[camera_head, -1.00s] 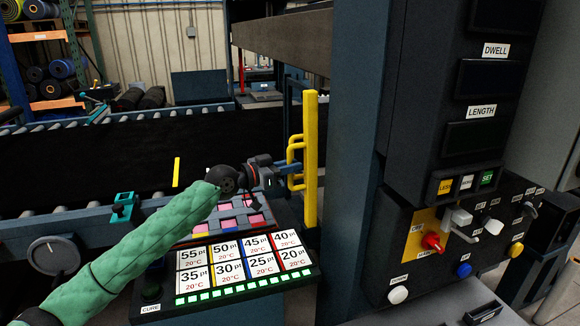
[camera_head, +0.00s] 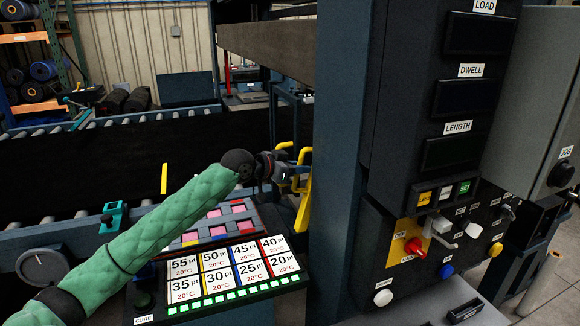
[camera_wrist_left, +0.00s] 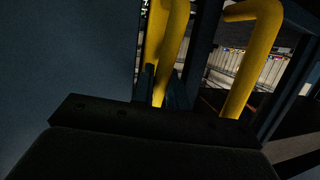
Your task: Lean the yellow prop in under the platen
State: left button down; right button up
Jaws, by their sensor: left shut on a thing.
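The yellow prop (camera_head: 304,205) is a bar with loop handles, beside the blue-grey press column (camera_head: 340,150). It tilts, and its upper part is largely hidden behind the column. My left gripper (camera_head: 288,170) is shut on the prop's handle. The platen (camera_head: 270,48) looks like the thick grey slab at the top, above and behind the gripper. Whether the prop touches it is hidden. My right gripper is not in view.
A panel of lit temperature tiles (camera_head: 235,272) lies below my left forearm. A control box with knobs and levers (camera_head: 430,240) stands right of the column. The black belt (camera_head: 80,165) and rollers stretch across the left. The column closely borders the gripper's right side.

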pick_arm(q)
jog(key=shift+r, duration=0.15)
jog(key=c, duration=1.5)
grip_release()
jog(key=shift+d, duration=0.15)
jog(key=shift+c, duration=0.2)
jog(key=shift+o, duration=0.2)
